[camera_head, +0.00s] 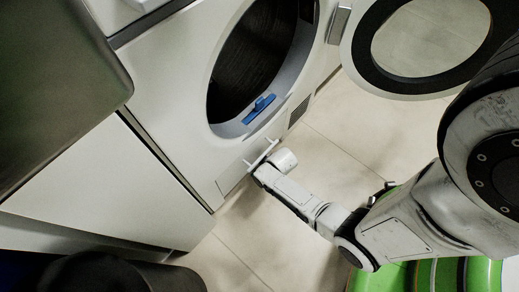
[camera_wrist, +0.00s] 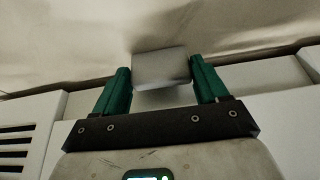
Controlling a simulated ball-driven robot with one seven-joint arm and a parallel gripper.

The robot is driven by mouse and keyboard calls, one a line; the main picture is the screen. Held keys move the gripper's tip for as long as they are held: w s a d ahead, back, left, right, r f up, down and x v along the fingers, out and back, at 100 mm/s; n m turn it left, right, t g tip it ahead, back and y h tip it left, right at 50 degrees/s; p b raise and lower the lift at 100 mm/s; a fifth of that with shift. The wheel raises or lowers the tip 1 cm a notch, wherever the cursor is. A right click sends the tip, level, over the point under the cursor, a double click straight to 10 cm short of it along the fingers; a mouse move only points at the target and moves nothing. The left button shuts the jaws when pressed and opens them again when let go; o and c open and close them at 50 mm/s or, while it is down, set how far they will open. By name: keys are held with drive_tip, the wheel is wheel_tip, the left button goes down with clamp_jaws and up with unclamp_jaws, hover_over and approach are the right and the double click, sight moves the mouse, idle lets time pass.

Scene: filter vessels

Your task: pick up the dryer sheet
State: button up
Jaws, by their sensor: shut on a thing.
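In the wrist view, a pale grey, flat-faced piece (camera_wrist: 161,68) sits between the two green fingers of my gripper (camera_wrist: 161,78). I take it to be the dryer sheet; its underside and far side are hidden. The fingers are apart by its width and stand against its two sides. In the head view my gripper (camera_head: 261,154) is low in front of the white dryer, below its round opening, close to the front panel. The held piece is too small to make out there.
The dryer (camera_head: 172,83) has a dark round opening with a blue part (camera_head: 259,108) on its lower rim. Its round door (camera_head: 398,84) stands open at the right. A vent grille (camera_head: 299,112) is low on the front. Pale tiled floor (camera_head: 341,118) is clear beside my arm.

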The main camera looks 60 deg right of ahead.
drive_tip(key=shift+c, duration=0.6)
drive_tip(key=shift+r, duration=0.1)
